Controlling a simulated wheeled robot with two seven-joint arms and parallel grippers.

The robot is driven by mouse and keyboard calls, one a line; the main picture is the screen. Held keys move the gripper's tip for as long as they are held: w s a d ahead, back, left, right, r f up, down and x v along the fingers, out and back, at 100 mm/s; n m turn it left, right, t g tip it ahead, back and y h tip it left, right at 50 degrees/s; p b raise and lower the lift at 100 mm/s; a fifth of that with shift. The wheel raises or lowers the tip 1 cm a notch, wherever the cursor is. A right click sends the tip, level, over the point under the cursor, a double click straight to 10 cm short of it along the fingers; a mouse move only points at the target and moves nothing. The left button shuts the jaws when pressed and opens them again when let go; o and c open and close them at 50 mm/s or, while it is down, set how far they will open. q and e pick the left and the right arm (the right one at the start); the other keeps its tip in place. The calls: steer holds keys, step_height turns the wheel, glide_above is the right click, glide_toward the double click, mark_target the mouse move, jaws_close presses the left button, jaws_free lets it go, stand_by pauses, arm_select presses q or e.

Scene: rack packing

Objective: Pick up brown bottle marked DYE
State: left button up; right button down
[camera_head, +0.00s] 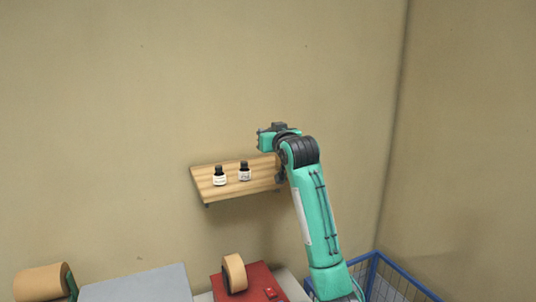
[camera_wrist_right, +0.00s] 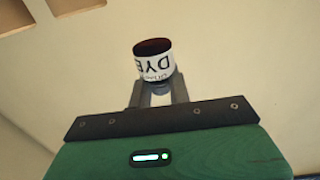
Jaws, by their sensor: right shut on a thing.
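The brown bottle marked DYE (camera_wrist_right: 154,66) is in the right wrist view, with a white label and a dark reddish-brown end. The lettering appears upside down there. My right gripper (camera_wrist_right: 158,90) is shut on this bottle, its two fingers at either side of the bottle's narrow end. In the head view my right arm reaches up at the right end of the wooden shelf; its own links hide the fingers and the held bottle. My left gripper is in neither view.
Two small dark bottles with white labels, one left (camera_head: 219,176) and one right (camera_head: 244,171), stand on the wooden wall shelf (camera_head: 205,190). A red box (camera_head: 262,284) with a tan roll (camera_head: 235,273), a grey panel (camera_head: 135,287) and a blue wire basket (camera_head: 376,275) are below.

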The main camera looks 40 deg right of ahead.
step_height(320, 180, up, 11)
steer(key=b, duration=0.3)
